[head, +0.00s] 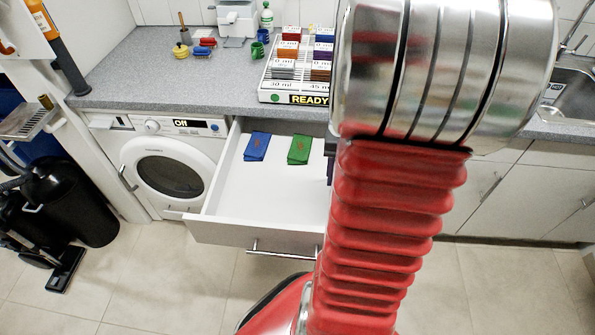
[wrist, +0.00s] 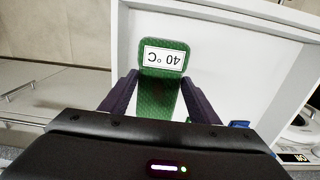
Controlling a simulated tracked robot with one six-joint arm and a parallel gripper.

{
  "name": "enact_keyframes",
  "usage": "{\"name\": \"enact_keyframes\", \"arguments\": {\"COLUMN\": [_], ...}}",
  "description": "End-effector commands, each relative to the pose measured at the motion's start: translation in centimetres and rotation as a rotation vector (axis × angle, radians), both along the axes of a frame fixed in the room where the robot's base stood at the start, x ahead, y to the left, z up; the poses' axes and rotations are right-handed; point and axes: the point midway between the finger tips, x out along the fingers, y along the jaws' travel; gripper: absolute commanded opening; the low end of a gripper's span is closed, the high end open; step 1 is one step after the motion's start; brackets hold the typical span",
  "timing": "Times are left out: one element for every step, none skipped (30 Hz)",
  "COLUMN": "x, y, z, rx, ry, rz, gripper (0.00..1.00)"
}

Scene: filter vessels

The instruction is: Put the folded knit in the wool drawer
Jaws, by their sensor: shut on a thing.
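In the wrist view my gripper (wrist: 160,85) is shut on a green folded knit (wrist: 165,92) with a white "40 °C" label, seen upside down. The knit is over the white interior of the open drawer (wrist: 215,58); its height above the floor of the drawer is hard to tell. In the head view the drawer (head: 240,190) is pulled out, with a blue folded piece (head: 257,146) and a green folded piece (head: 299,150) lying in it. My arm hides the held knit and most of the gripper there.
A washing machine (head: 170,165) showing "Off" stands left of the drawer. On the counter (head: 130,68) above are a rack marked "READY" (head: 300,85), mugs and small items. A black bin (head: 70,200) is at left. The drawer's front left floor is bare.

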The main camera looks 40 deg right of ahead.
Motion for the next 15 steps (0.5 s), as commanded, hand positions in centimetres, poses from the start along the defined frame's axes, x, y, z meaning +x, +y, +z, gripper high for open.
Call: {"name": "enact_keyframes", "arguments": {"x": [0.0, 0.0, 0.0, 0.0, 0.0, 0.0, 0.0, 0.0, 0.0, 0.0, 0.0, 0.0, 0.0, 0.0, 0.0], "y": [0.0, 0.0, 0.0, 0.0, 0.0, 0.0, 0.0, 0.0, 0.0, 0.1, 0.1, 0.1, 0.1, 0.1, 0.1], "z": [0.0, 0.0, 0.0, -0.1, -0.3, -0.6, -0.9, -1.2, -1.7, -2.2, -2.7, -3.4, -3.8, -4.3, -4.9], "rx": [0.0, 0.0, 0.0, 0.001, 0.001, 0.002, 0.002, 0.003, 0.003, 0.004, 0.004, 0.004, 0.004, 0.004, 0.004], "ry": [0.0, 0.0, 0.0, 0.001, 0.001, 0.001, 0.002, 0.003, 0.003, 0.003, 0.003, 0.003, 0.003, 0.003, 0.003], "rz": [0.0, 0.0, 0.0, 0.0, 0.0, 0.001, 0.001, 0.001, 0.001, 0.001, 0.001, 0.001, 0.001, 0.001, 0.001], "gripper": [0.32, 0.32, 0.32, 0.32, 0.32, 0.32, 0.32, 0.32, 0.32, 0.32, 0.32, 0.32, 0.32, 0.32, 0.32]}}
